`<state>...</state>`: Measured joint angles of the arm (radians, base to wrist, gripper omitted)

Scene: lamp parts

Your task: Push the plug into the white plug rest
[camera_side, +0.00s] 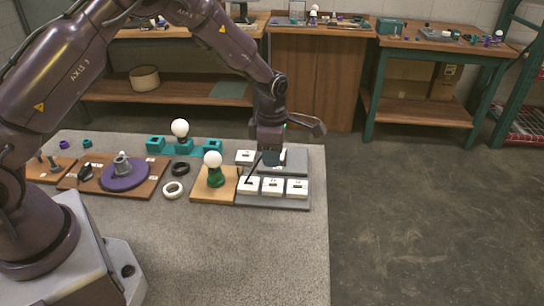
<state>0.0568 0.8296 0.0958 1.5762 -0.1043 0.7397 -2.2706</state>
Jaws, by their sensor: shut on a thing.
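My gripper (271,159) points down over the grey board (301,170) at the right end of the near table. It is shut, but the thing between its fingers is mostly hidden and too small to make out; it looks to be the plug. A thin dark cord (253,168) slants from beside the gripper down to a white block at the front left. White blocks stand on the board: a front row of three (273,187), and one behind at the left (245,157). I cannot tell which is the plug rest, nor whether the plug touches it.
Left of the board, a white bulb on a green base (215,176) stands on a wooden board. Two rings, black (180,168) and white (173,190), lie beside it. Teal blocks with another bulb (180,130) stand behind. A purple disc (124,173) is further left. The table's front is clear.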

